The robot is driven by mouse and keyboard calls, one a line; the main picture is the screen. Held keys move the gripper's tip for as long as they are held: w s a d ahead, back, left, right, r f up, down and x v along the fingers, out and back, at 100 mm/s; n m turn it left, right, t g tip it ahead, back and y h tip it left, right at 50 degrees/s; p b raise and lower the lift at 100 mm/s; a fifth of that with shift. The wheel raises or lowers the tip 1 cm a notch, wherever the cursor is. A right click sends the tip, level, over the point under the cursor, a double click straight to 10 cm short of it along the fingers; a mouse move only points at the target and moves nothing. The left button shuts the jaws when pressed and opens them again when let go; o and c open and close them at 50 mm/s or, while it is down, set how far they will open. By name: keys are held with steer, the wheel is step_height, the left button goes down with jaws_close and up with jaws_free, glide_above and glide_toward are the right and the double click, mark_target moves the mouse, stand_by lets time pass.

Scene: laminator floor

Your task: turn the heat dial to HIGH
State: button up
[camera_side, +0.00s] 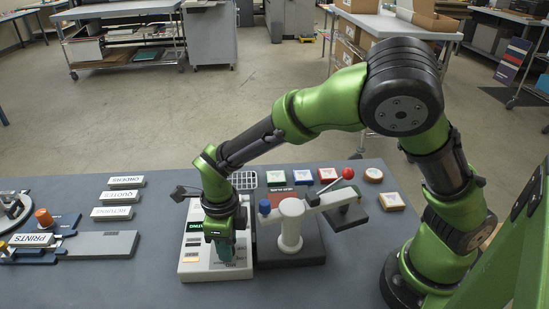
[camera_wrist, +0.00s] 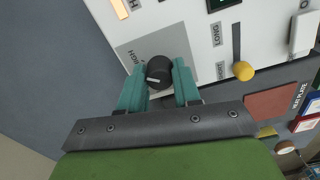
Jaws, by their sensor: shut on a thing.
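The heat dial (camera_wrist: 159,72) is a black round knob with a pale pointer line, on a grey patch (camera_wrist: 130,48) of a white control panel (camera_wrist: 185,20). My gripper (camera_wrist: 158,84) has its teal fingers on both sides of the dial and is shut on it. The pointer line lies toward the lower left of the knob in the wrist view. Part of the lettering by the dial is hidden by the fingers. In the side view my gripper (camera_side: 222,250) reaches down onto the panel (camera_side: 203,271) and hides the dial.
A yellow-knobbed slider (camera_wrist: 243,70) marked LONG and SHORT is on the same panel. A white post with a red-knobbed lever (camera_side: 347,173) stands close on the right. A PRINTS block (camera_side: 33,240) and other labelled blocks lie to the left.

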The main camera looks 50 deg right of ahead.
steer(key=shift+m, duration=0.6)
steer(key=o, duration=1.1)
steer(key=shift+c, duration=0.2)
steer(key=shift+r, duration=0.1)
step_height(320, 180, up, 17)
